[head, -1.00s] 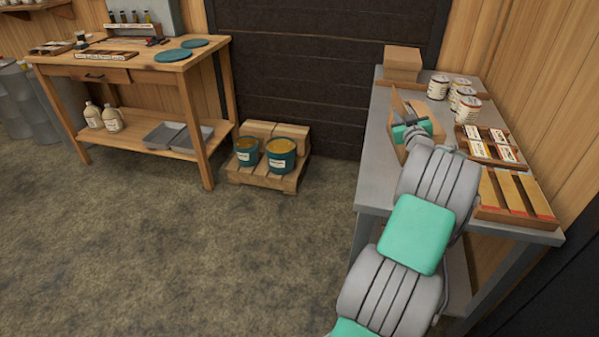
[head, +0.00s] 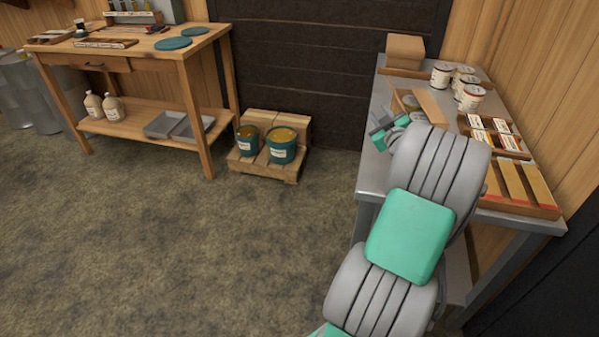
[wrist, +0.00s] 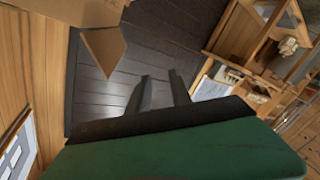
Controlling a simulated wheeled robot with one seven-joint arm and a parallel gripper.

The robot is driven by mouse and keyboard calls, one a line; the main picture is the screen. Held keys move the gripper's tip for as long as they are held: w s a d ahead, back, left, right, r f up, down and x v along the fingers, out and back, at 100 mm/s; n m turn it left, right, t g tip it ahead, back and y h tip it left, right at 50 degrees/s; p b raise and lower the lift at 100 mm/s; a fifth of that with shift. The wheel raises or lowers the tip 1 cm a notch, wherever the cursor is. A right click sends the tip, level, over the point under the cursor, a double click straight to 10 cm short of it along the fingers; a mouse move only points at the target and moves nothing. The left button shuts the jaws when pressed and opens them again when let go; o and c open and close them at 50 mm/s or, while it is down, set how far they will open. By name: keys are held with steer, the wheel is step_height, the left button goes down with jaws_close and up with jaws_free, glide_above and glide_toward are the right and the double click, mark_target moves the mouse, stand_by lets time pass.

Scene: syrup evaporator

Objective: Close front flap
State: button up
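The cardboard box (head: 407,103) stands on the grey table at the right, partly hidden by my arm. Its top is at least partly open: a can shows inside, and a tan flap (head: 431,106) slants at its right side. In the wrist view a cardboard flap (wrist: 104,48) sticks out from the box (wrist: 75,9) at the upper left. I cannot tell which flap is the front one. My gripper (head: 378,126) is just left of the box, near the table's left edge. In the wrist view its fingers (wrist: 160,82) are apart with nothing between them, clear of the flap.
A closed carton (head: 405,50) stands behind the box. Several cans (head: 470,97) stand to its right, with a tray of labels (head: 490,132) and a slatted wooden rack (head: 515,185) nearer. A workbench (head: 190,50) and a pallet with buckets (head: 282,150) are further left, across open floor.

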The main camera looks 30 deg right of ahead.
steer(key=w+a+f+g+y+b, duration=0.1)
steer(key=w+a+f+y+b, duration=0.1)
steer(key=a, duration=0.5)
steer(key=w+a+f+g+y+b, duration=0.1)
steer(key=w+a+f+y+b, duration=0.1)
steer(key=a+f+b, duration=0.2)
steer(key=w+a+f+n+g+y+b, duration=0.1)
steer(key=w+a+f+y+b, duration=0.1)
steer(key=a+f, duration=0.6)
steer(key=w+a+b, duration=0.1)
steer(key=a, duration=0.3)
steer(key=shift+a+g+y, duration=0.25)
steer(key=shift+g+y, duration=0.05)
steer(key=shift+g, duration=0.1)
steer(key=shift+f, duration=0.1)
